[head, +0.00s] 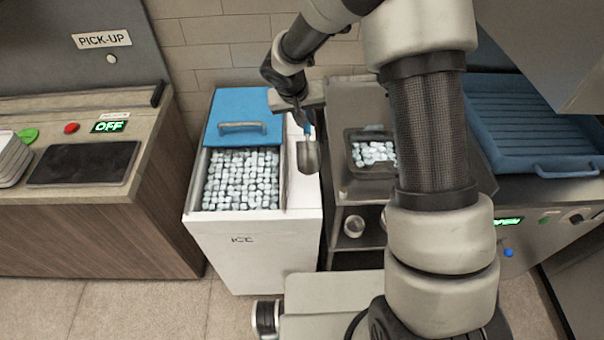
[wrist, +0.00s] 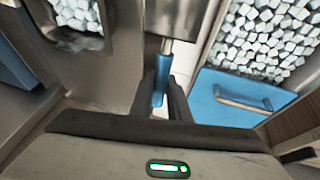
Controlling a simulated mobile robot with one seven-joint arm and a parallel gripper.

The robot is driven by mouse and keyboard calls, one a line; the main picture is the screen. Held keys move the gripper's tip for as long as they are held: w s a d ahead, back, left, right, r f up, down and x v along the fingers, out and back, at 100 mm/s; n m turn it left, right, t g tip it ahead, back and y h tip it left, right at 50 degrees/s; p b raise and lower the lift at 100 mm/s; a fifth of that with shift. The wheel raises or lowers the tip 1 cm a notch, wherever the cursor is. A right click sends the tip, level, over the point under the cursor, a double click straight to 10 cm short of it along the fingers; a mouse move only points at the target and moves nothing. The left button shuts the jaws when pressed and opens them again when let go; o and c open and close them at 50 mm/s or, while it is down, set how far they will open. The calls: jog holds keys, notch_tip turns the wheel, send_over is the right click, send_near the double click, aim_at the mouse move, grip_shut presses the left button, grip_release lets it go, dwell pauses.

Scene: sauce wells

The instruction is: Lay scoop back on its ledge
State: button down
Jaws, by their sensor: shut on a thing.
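The scoop (head: 309,157) has a metal bowl and a blue handle, which also shows in the wrist view (wrist: 160,92). My gripper (head: 305,119) is shut on the blue handle, and the bowl hangs below it. In the head view the scoop appears over the white right-hand top of the ice bin (head: 303,192), between the ice opening and the metal counter. In the wrist view the gripper's dark fingers (wrist: 166,95) close around the handle. I cannot make out the ledge clearly, nor tell whether the scoop touches anything.
The ice bin's blue lid (head: 243,112) is slid back, leaving the ice (head: 240,180) open. A dark pan (head: 352,160) with ice sits in the metal counter (head: 350,100) to the right. A blue ribbed tray (head: 525,118) lies further right. A pick-up counter (head: 150,125) stands left.

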jog(key=f, duration=0.3)
jog(key=a+f, duration=0.1)
jog(key=f, duration=0.2)
jog(key=shift+w+a+f, duration=0.15)
jog(key=shift+w+f, duration=0.05)
jog(key=shift+f, duration=2.1)
jog(key=shift+f+b, duration=0.15)
jog(key=shift+b, duration=0.2)
jog(key=c, duration=1.7)
grip_release()
jog(key=shift+o, duration=0.2)
